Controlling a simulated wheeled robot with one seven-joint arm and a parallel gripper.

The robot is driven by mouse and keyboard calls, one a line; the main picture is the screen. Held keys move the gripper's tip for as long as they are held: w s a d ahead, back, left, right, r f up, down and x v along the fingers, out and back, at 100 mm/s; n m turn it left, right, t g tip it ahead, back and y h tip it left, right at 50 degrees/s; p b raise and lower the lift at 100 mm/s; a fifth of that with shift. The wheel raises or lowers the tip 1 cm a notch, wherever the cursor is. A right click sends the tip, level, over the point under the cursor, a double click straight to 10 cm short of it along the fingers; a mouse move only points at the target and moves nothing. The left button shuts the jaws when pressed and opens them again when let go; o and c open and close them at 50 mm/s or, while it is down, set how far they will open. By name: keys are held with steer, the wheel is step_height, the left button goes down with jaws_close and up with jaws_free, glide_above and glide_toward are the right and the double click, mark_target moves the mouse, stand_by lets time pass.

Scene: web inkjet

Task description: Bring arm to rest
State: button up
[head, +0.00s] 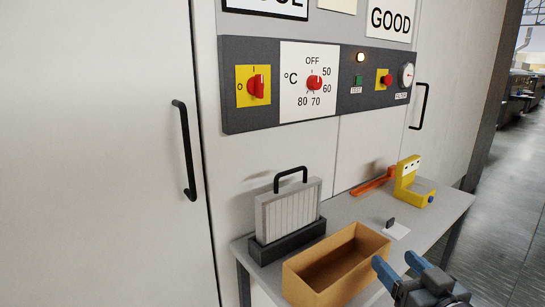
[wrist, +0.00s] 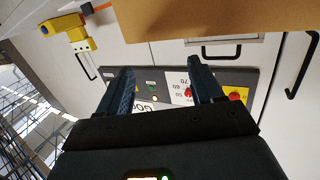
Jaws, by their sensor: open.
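My gripper (head: 398,264) is at the lower right of the head view, in front of the table's right part and beside the open cardboard box. Its two blue fingers are apart with nothing seen between them. In the wrist view my gripper (wrist: 160,68) also shows open, with the control panel (wrist: 152,80) seen upside down beyond the fingers. Most of my arm is outside the head view.
The grey table (head: 365,215) holds the open box (head: 337,263), a filter panel with black handle (head: 288,211), a yellow bracket-like tool (head: 408,182), an orange-handled item (head: 374,181) and a small dark piece on white card (head: 397,231). Cabinet handles (head: 185,150) protrude. Floor at right is clear.

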steer(key=s+f+m+h, duration=0.1)
steer(key=s+f, duration=0.2)
steer(key=s, duration=0.5)
steer(key=s+a+f+m+g+h, duration=0.1)
steer(key=s+f, duration=0.3)
steer(key=s, duration=0.3)
steer(key=s+f+m+h, duration=0.1)
steer(key=s+f, duration=0.2)
steer(key=s, duration=0.5)
steer(key=s+r+n+g, duration=0.1)
steer(key=s+r, duration=0.2)
steer(key=s, duration=0.7)
steer(key=s+r, duration=0.2)
steer(key=s, duration=0.8)
step_height(320, 180, down, 10)
steer(key=b, duration=1)
step_height(320, 180, up, 13)
steer(key=p, duration=1.3)
steer(key=shift+w+a+r, duration=0.15)
steer(key=shift+w+a, duration=0.05)
steer(key=shift+a, duration=0.1)
